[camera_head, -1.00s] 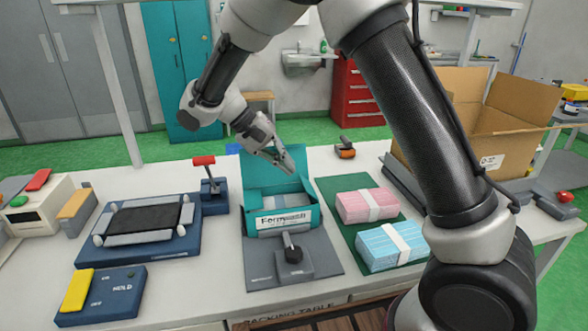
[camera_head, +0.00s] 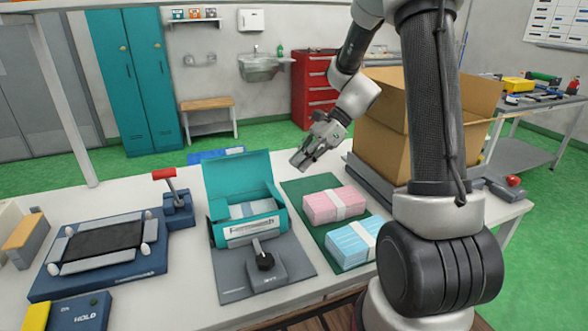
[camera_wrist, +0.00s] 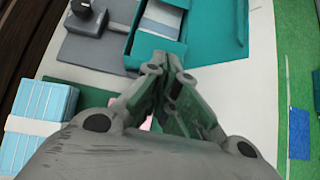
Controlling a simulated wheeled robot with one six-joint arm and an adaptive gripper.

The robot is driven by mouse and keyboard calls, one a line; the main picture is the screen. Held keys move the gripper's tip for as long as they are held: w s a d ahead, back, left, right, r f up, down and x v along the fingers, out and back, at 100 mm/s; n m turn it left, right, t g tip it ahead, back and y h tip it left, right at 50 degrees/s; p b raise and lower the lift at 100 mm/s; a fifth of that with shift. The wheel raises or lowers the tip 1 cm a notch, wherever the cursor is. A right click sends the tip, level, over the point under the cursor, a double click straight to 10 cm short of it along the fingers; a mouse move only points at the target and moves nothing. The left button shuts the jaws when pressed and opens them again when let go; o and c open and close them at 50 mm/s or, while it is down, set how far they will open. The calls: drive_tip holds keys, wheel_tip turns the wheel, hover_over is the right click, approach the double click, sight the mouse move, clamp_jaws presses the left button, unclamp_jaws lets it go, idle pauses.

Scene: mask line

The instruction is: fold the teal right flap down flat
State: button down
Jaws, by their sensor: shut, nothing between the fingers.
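The teal box (camera_head: 214,236) stands on a grey fixture, its large lid (camera_head: 237,174) raised at the back. Pale contents (camera_head: 242,210) show through its open top. At the box's right end, a teal panel (camera_head: 284,212) appears to be the right flap; its exact angle is hard to tell. In the wrist view, a teal panel (camera_wrist: 150,44) lies at the box's near end, just beyond my fingertips in the picture. My gripper (camera_head: 297,163) is shut and empty, above and to the right of the box, apart from it; it also shows in the wrist view (camera_wrist: 167,62).
Pink (camera_head: 333,206) and light blue (camera_head: 353,244) mask bundles lie on a green mat right of the box. A black-knobbed clamp (camera_head: 264,262) stands in front. A large cardboard box (camera_head: 385,135) stands at the back right. Bare white table lies behind the mat.

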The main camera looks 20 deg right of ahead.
sight(271, 190)
drive_tip(key=x, duration=0.8)
drive_tip(key=shift+f, duration=0.1)
drive_tip(key=shift+a+h, duration=0.4)
drive_tip(key=shift+h, duration=0.4)
drive_tip(key=a+h, duration=0.1)
drive_tip(key=h, duration=0.2)
drive_tip(key=shift+a, duration=0.2)
drive_tip(key=shift+f, duration=0.2)
drive_tip(key=shift+a+f, duration=0.15)
drive_tip(key=shift+a, duration=0.25)
drive_tip(key=shift+s+a+f, duration=0.15)
drive_tip(key=shift+s+f, duration=0.1)
drive_tip(key=shift+f, duration=0.05)
idle(0.3)
